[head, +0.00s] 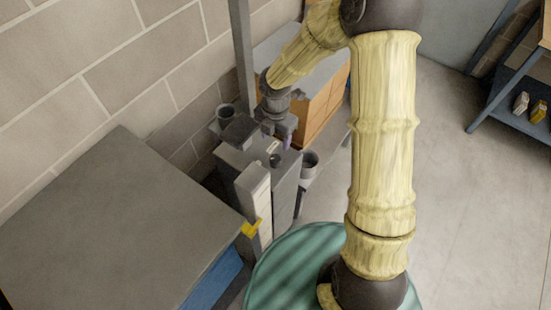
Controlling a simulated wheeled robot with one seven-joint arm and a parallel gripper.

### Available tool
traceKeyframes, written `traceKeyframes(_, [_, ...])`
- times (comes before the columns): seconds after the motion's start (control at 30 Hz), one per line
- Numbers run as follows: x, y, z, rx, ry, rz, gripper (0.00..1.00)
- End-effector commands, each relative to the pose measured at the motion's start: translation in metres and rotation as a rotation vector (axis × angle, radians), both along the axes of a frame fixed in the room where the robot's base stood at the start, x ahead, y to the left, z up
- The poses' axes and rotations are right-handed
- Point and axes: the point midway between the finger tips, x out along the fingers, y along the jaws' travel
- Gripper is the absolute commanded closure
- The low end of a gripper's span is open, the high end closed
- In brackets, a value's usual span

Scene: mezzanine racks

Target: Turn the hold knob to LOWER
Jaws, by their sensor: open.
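A small dark round piece, which looks like the hold knob (275,160), sits on top of a narrow grey pedestal (286,180) near the middle of the head view. Its pointer and any LOWER marking are too small to read. My gripper (281,143) points down just above and behind the knob, at the end of my yellowish arm. Its jaws are open. I cannot tell whether a finger touches the knob.
A large grey-topped cabinet (120,220) fills the lower left. Orange-brown boxes (325,105) stand behind.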

Motion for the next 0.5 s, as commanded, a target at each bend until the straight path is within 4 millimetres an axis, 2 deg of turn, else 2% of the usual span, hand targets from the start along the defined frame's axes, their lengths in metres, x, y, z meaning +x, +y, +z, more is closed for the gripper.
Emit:
traceKeyframes(0.03, [-0.001, 0.001, -0.012, -0.002, 0.004, 0.003, 0.42])
traceKeyframes(0.5, [-0.001, 0.0, -0.093, -0.002, 0.003, 0.002, 0.42])
